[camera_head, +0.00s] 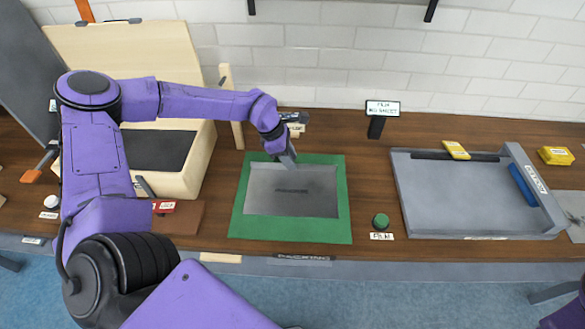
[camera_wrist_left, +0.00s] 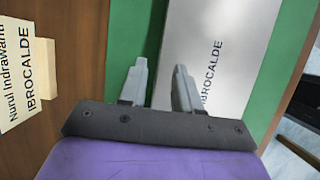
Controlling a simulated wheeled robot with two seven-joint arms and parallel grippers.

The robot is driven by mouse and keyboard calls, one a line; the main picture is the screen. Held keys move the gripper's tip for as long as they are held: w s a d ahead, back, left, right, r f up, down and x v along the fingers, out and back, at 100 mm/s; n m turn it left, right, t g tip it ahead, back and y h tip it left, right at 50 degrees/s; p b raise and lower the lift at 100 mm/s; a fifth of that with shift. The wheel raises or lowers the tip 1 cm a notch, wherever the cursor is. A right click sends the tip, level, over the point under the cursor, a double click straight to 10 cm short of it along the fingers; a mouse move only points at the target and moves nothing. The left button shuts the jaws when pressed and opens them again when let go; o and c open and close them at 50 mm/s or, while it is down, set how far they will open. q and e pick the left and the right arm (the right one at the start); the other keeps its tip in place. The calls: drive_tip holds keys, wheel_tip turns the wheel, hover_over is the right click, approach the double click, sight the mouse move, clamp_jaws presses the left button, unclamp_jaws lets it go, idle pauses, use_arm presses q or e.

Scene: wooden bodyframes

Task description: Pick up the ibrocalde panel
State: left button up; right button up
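The ibrocalde panel (camera_head: 291,190) is a flat grey plate lying on a green mat (camera_head: 289,229) in the middle of the table. It also shows in the left wrist view (camera_wrist_left: 209,45), with IBROCALDE printed on it. My left gripper (camera_head: 286,158) is over the panel's back edge in the head view. In the left wrist view its two fingers (camera_wrist_left: 158,80) are apart, one over the green mat and one over the panel, with the panel's edge between them. Nothing is held. Contact with the panel cannot be told. My right gripper is out of view.
A wooden box (camera_head: 203,160) with a raised lid stands at the left, behind my arm. A name card (camera_wrist_left: 22,75) stands behind the mat. A green button (camera_head: 381,221) and a grey tray (camera_head: 420,209) are on the right.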

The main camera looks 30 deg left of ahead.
use_arm(q)
drive_tip(key=shift+x, duration=0.8)
clamp_jaws()
drive_tip(key=shift+r, duration=0.1)
drive_tip(key=shift+w+r, duration=0.1)
